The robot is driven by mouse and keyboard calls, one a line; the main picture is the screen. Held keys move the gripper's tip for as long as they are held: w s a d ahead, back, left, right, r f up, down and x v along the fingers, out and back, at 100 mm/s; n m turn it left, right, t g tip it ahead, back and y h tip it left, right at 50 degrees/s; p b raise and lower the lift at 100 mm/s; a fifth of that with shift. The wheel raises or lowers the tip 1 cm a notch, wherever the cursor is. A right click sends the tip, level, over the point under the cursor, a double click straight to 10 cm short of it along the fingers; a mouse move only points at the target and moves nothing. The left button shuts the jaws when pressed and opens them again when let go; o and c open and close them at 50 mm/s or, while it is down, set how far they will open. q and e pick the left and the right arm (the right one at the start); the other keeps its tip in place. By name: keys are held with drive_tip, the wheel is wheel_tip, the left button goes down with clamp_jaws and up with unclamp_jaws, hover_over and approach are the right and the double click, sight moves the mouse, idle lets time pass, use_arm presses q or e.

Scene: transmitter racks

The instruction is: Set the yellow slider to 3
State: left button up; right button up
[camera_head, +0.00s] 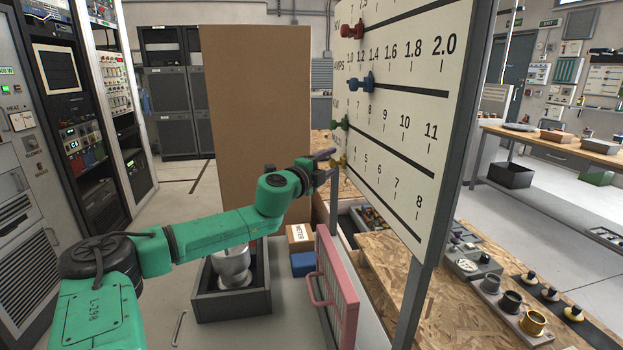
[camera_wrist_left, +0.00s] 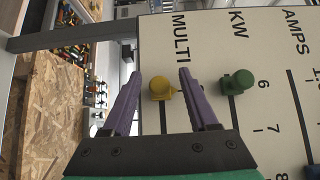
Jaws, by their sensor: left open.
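The white slider board (camera_head: 408,107) stands upright at the right of the head view. The yellow slider (camera_head: 337,161) is on its lowest row, left of the 4, partly hidden by my left gripper (camera_head: 326,162). In the left wrist view the yellow slider (camera_wrist_left: 161,88) sits on the row labelled MULTI. It lies between the two purple fingers of my left gripper (camera_wrist_left: 160,74), which is open, with a gap visible on both sides. The number under the slider cannot be read. My right gripper is not in view.
A green slider (camera_wrist_left: 237,82) is on the neighbouring KW row, close beside one finger. Red (camera_head: 352,31) and blue (camera_head: 361,82) sliders sit on higher rows. A grey post (camera_head: 449,170) supports the board. A chipboard bench (camera_head: 388,272) and a pink rack (camera_head: 337,290) are below.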

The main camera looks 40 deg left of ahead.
use_arm(q)
drive_tip(key=s+d+b, duration=0.2)
drive_tip(key=s+b, duration=0.6)
drive_tip(key=s, duration=0.5)
drive_tip(key=shift+s+d+b, duration=0.15)
drive_tip(key=shift+d+b, duration=0.15)
drive_tip(key=shift+b, duration=0.1)
drive_tip(key=shift+f, duration=0.1)
